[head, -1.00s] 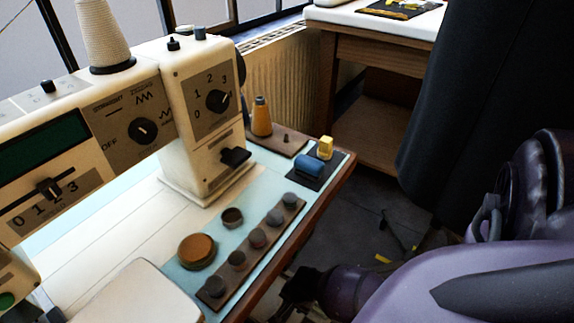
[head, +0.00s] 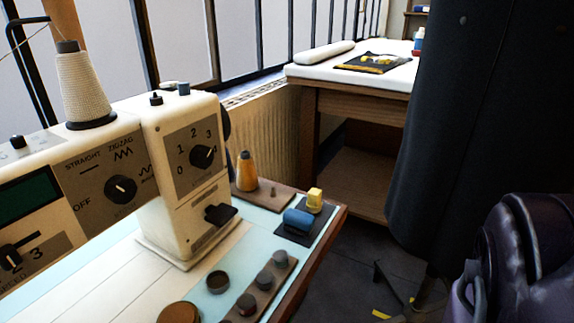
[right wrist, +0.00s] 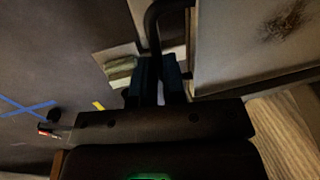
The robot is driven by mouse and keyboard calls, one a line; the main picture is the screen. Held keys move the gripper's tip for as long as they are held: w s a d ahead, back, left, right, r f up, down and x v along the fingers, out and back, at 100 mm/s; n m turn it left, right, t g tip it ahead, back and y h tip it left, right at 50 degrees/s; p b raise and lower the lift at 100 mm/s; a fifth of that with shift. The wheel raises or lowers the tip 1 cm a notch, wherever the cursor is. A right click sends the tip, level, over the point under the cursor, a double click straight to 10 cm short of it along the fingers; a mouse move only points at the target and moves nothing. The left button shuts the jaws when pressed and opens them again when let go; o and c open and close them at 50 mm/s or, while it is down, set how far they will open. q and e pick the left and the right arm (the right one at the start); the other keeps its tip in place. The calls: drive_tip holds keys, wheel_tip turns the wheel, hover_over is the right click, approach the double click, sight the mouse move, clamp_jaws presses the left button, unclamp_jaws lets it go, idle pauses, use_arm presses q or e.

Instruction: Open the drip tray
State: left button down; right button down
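No drip tray can be made out for certain. In the right wrist view a pale, dark-edged panel (right wrist: 235,50) with a brown stain fills the upper right; I cannot tell if it is the tray. A bent black bar (right wrist: 153,28), like a handle, runs beside it down to my right gripper (right wrist: 160,62). The gripper's two dark fingers are close together with a narrow gap, near the bar's lower end. Whether they grip it is unclear. My left gripper is not in view, and the head view shows neither gripper.
A cream sewing machine (head: 187,185) stands on a wooden-edged table (head: 322,242) with buttons and spools. A dark hanging garment (head: 450,120) is at right, a white-topped bench (head: 305,72) behind. Dark floor (head: 345,285) shows between. In the wrist view, blue tape (right wrist: 25,107) marks the floor.

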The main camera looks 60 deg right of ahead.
use_arm(q)
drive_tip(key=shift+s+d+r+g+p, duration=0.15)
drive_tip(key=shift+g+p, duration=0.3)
drive_tip(key=shift+p, duration=0.95)
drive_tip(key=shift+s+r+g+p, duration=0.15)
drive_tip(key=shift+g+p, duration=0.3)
drive_tip(key=shift+p, duration=0.9)
use_arm(e)
drive_tip(key=s+d, duration=0.1)
drive_tip(key=s, duration=1.7)
drive_tip(key=shift+s, duration=0.15)
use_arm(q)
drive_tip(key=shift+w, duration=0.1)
use_arm(e)
drive_tip(key=shift+d, duration=0.1)
drive_tip(key=c, duration=1.2)
unclamp_jaws()
